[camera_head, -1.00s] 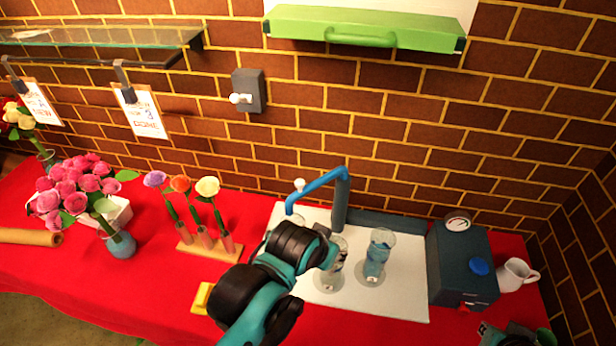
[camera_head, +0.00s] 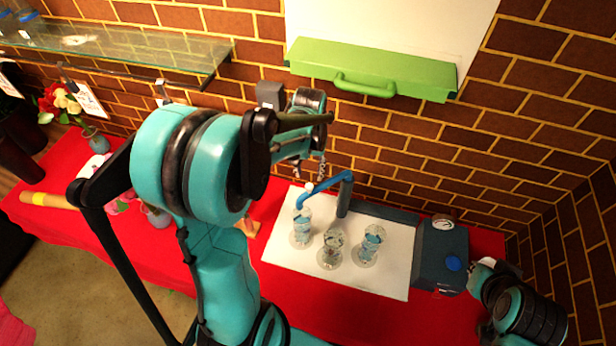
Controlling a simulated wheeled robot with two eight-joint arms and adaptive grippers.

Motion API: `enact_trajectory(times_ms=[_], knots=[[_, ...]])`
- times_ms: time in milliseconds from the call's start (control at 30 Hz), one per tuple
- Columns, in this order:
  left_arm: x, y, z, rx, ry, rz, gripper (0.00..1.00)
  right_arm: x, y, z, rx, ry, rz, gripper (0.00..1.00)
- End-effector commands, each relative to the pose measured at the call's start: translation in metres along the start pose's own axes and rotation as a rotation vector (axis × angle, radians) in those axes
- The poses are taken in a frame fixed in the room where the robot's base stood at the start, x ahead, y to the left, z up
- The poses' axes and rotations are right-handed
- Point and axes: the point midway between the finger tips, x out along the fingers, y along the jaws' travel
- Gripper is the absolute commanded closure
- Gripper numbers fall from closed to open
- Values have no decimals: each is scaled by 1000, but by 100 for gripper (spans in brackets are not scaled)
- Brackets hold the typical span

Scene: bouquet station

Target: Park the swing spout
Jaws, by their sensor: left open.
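The swing spout (camera_head: 327,184) is a blue tube on an upright dark grey post (camera_head: 345,197). It points left and toward the front, its end above the leftmost glass vase (camera_head: 302,229). A small white knob sits on it near that end. My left gripper (camera_head: 309,169) is open, with its dark fingers pointing down just above and behind the spout's outer part. I cannot tell whether they touch it. My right gripper (camera_head: 483,267) is at the right, beside the dark box; its fingers are too unclear to tell their state.
Two more glass vases (camera_head: 332,249) (camera_head: 369,245) stand on the white board (camera_head: 385,279). A dark box with a gauge (camera_head: 441,254) is at its right. A green handled panel (camera_head: 375,69) and a glass shelf (camera_head: 130,47) are above. My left arm hides much of the red table's left part.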

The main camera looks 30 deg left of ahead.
Motion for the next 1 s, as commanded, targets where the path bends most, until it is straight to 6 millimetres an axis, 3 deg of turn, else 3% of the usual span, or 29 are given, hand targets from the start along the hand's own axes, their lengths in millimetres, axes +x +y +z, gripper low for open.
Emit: enact_trajectory(times_ms=[333,733,900,1000], knots=[[55,0,-1,1,2,0,58,4,0,3,0,0,0,100],[64,0,0,1,2,0,58,4,0,3,0,0,0,100],[64,0,0,1,2,0,100,4,0,3,0,0,0,100],[64,0,0,1,2,0,100,4,0,3,0,0,0,100]])
